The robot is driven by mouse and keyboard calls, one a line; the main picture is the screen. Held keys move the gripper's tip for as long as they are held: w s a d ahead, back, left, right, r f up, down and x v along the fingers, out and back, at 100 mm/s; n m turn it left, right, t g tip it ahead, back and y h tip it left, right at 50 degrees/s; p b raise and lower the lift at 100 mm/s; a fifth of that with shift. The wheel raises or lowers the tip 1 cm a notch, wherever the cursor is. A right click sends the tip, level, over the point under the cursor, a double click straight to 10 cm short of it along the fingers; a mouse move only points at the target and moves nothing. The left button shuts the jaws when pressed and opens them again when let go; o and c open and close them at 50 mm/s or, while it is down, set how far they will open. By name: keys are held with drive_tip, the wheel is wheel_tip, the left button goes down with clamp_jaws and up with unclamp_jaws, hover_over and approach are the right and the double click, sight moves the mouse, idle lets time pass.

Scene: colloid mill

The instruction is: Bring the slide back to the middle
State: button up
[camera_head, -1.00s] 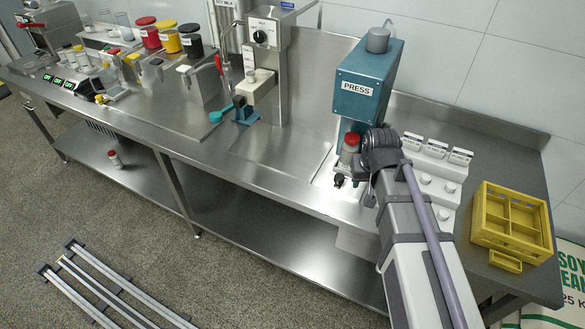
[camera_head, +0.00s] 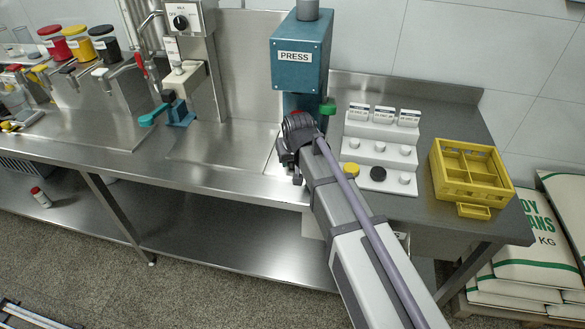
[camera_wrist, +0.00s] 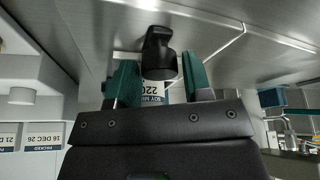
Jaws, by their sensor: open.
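The teal press (camera_head: 297,60) stands at the middle of the counter in the head view. My gripper (camera_wrist: 159,78) is open in the wrist view, with one green finger on each side. A black knob (camera_wrist: 157,42) lies just beyond and between the fingertips, and I see no firm contact. It looks like the handle of the slide, but the slide itself is mostly hidden. A white printed label (camera_wrist: 153,92) shows between the fingers. In the head view my arm covers the space under the press, so the slide's position is not clear there.
Right of the press is a white stepped stand (camera_head: 380,150) with labels and several knobs or caps. A yellow crate (camera_head: 470,175) stands further right. A mill with a teal handle (camera_head: 155,115) is to the left. The counter between mill and press is clear.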

drive_tip(key=shift+r, duration=0.1)
clamp_jaws()
idle(0.3)
drive_tip(key=shift+a, duration=0.1)
